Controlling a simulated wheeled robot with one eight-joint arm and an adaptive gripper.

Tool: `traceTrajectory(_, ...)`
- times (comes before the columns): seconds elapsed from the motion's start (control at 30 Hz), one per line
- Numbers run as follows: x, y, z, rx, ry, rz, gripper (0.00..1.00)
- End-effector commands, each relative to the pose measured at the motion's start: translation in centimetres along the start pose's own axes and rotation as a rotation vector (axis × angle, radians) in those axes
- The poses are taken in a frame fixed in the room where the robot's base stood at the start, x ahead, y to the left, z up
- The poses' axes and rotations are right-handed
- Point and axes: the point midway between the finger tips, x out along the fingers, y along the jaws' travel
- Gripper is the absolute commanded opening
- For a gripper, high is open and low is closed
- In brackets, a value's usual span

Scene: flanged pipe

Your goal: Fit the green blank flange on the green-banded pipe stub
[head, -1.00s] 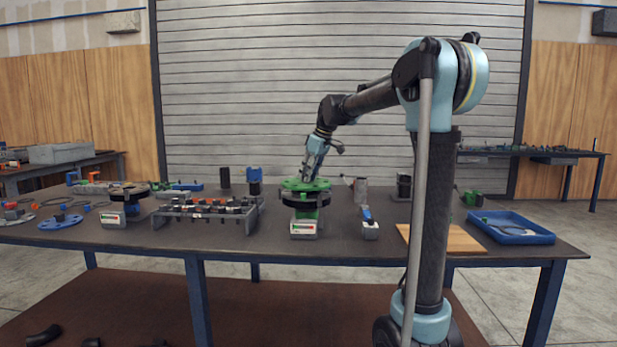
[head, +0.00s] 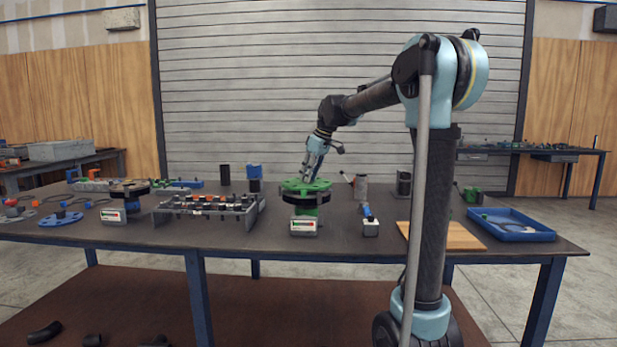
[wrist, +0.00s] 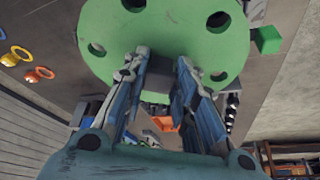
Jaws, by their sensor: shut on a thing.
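The green blank flange (head: 305,186) is a round disc with several bolt holes. It sits at the top of the green-banded pipe stub (head: 308,210), over the stub's dark flange ring (head: 303,198). From the head view I cannot tell whether it rests flush. In the wrist view the green flange (wrist: 165,30) fills the upper middle and hides the stub below it. My gripper (head: 306,176) comes down from above right in the head view.
A grey rack (head: 208,208) with several small parts stands left of the stub. Another stub (head: 125,200) stands further left. A small blue-topped device (head: 370,225) is close on the right. A wooden board (head: 455,237) and blue tray (head: 512,228) lie further right.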

Motion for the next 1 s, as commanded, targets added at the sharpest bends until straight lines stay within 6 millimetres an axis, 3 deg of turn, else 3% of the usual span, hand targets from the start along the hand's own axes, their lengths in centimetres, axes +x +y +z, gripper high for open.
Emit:
traceTrajectory(0.9,0.78,0.0,0.32,0.0,0.0,0.0,0.0)
traceTrajectory(0.93,0.78,0.0,0.32,0.001,0.0,0.0,0.3)
traceTrajectory(1.0,0.79,0.0,0.32,0.001,0.0,0.0,0.46)
